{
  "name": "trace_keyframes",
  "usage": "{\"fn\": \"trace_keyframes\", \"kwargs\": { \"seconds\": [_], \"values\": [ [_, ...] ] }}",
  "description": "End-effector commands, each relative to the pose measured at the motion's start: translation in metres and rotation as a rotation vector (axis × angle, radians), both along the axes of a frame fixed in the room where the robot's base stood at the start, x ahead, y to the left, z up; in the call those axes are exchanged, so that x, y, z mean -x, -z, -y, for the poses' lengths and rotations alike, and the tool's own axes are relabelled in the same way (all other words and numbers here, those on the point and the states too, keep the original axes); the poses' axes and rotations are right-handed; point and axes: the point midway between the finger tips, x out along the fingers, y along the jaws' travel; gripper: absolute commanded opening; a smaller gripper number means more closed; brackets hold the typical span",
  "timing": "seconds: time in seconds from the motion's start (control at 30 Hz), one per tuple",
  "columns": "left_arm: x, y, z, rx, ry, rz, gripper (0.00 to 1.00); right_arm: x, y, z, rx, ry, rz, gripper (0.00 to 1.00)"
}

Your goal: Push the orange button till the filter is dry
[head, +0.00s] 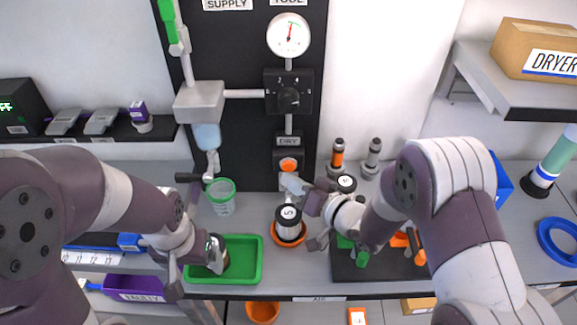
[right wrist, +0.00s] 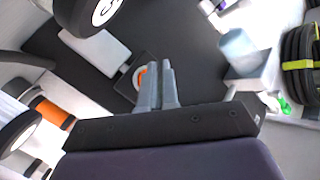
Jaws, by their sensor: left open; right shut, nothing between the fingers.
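The orange button (head: 288,165) sits on a dark box under the DRY label on the black panel. In the right wrist view the button (right wrist: 139,77) shows partly behind the fingertips. My right gripper (head: 290,183) is shut and empty, its tips just below and in front of the button; I cannot tell whether they touch it. Its shut fingers also show in the right wrist view (right wrist: 157,82). A metal canister (head: 289,222) marked with a label stands on an orange dish below; the filter itself I cannot make out. My left gripper (head: 217,250) is open at the green tray, around or beside a dark cylinder.
A pressure gauge (head: 289,35) and a black knob (head: 289,97) are above the button. A green-rimmed cup (head: 221,197) stands left of the canister. A green tray (head: 248,262) lies at the front.

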Motion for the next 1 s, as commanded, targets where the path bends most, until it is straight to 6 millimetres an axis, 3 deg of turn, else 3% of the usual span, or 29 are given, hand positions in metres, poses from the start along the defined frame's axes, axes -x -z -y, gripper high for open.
{"fn": "trace_keyframes", "kwargs": {
  "seconds": [0.43, 1.0],
  "values": [
    [0.0, -0.009, 0.0, 0.0, 0.0, 0.0, 0.91, 0.042, -0.001, 0.0, 0.0, -0.001, 0.001, 0.0],
    [0.0, -0.009, 0.0, 0.0, 0.0, 0.0, 0.91, 0.046, 0.0, 0.0, 0.001, 0.0, 0.001, 0.0]
  ]
}}
